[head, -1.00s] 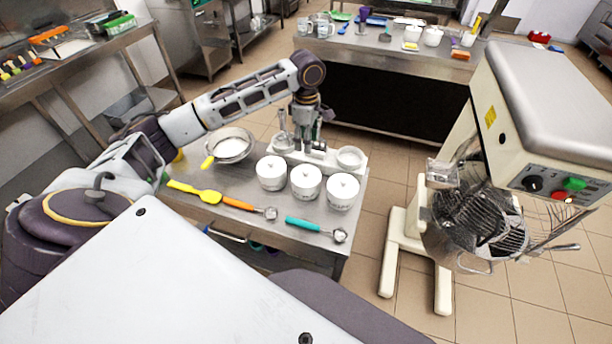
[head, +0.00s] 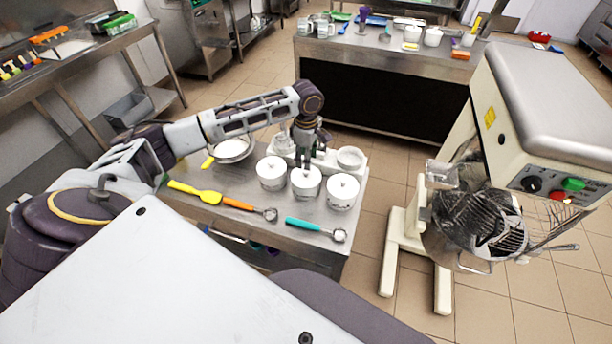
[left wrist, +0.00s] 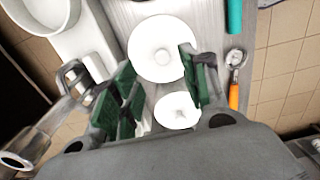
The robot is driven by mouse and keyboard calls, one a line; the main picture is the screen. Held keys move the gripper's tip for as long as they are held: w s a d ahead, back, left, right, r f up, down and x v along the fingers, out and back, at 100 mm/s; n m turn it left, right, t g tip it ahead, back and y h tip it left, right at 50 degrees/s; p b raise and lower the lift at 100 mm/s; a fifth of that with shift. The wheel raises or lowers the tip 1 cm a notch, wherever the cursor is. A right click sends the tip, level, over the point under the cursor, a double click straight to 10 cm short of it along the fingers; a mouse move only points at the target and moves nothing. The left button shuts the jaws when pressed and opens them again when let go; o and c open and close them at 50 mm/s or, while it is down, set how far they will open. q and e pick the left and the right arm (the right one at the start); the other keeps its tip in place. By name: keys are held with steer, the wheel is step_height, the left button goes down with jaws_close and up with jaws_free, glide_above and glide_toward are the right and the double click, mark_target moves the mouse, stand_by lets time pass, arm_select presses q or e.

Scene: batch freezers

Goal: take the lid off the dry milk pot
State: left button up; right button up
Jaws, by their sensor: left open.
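Three white lidded pots stand in a row on the steel table: a left pot (head: 271,174), a middle pot (head: 306,184) and a right pot (head: 342,191). Each lid has a small knob. Their labels are too small to read, so I cannot tell which holds dry milk. My left gripper (head: 306,162) points down just above and behind the middle pot's lid, open and empty. In the left wrist view its green-padded fingers (left wrist: 158,78) are apart, with one lid (left wrist: 177,111) partly between them and another lid (left wrist: 163,48) beyond. My right gripper is out of view.
A yellow spatula (head: 196,192), an orange-handled scoop (head: 245,206) and a teal-handled scoop (head: 315,228) lie in front of the pots. A bowl of white powder (head: 231,149) and a white scale (head: 350,158) are behind them. A large mixer (head: 540,120) stands right.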

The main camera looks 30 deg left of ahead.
mark_target(306, 174)
arm_select(q)
steer(key=shift+f, duration=0.5)
steer(key=shift+f, duration=0.15)
steer(key=shift+s+f+p, duration=0.2)
steer(key=shift+f+p, duration=0.2)
steer(key=shift+f, duration=2.05)
steer(key=shift+c, duration=0.4)
steer(key=c, duration=0.8)
